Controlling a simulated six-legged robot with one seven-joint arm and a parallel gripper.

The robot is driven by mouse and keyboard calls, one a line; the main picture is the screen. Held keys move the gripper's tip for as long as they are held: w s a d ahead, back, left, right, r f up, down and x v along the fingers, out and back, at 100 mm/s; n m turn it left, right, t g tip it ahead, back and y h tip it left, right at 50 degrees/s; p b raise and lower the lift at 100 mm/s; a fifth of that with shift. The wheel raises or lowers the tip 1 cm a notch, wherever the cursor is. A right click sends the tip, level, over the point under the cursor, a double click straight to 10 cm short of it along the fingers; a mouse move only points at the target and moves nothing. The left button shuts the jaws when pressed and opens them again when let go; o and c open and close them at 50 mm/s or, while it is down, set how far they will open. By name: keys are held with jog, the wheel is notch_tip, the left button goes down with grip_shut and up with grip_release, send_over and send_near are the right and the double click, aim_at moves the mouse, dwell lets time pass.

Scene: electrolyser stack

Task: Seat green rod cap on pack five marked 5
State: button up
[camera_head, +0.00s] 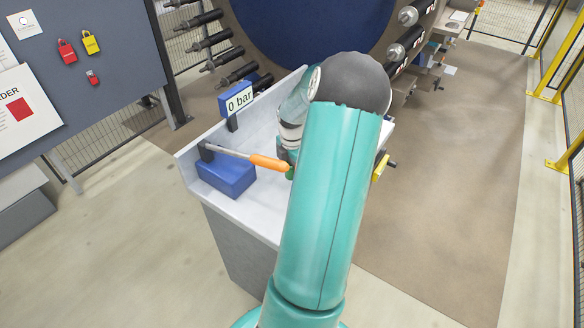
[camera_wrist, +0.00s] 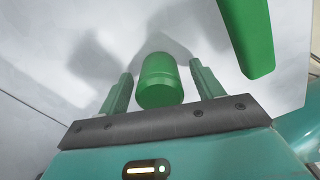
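In the wrist view a green rod cap (camera_wrist: 160,82), a short cylinder with a rounded end, is between the two fingers of my gripper (camera_wrist: 160,88). Narrow gaps show on both sides of the cap, so the fingers are apart and do not visibly touch it. Pale grey-white surface lies behind it. In the head view my arm hides most of the gripper, and a small green piece (camera_head: 290,173) shows at the tip of the orange handle; I cannot tell whether it is the cap. No mark 5 is readable in either view.
A white bench (camera_head: 240,208) carries a blue pump (camera_head: 226,174) with an orange-handled lever (camera_head: 268,162) and a "0 bar" display (camera_head: 239,99). A longer green part (camera_wrist: 247,35) is close right of the gripper. Black-sleeved rods (camera_head: 210,40) surround the large blue disc (camera_head: 310,35). Right floor is clear.

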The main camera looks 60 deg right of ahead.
jog(key=c, duration=1)
jog(key=shift+o, duration=0.2)
jog(key=shift+r, duration=0.15)
jog(key=shift+r, duration=0.25)
notch_tip(320, 180, up, 2)
jog(key=shift+r, duration=0.1)
jog(key=s+a+r, duration=0.2)
jog(key=s+r, duration=0.8)
jog(key=s, duration=0.3)
jog(key=shift+s+a, duration=0.35)
jog(key=shift+s, duration=0.05)
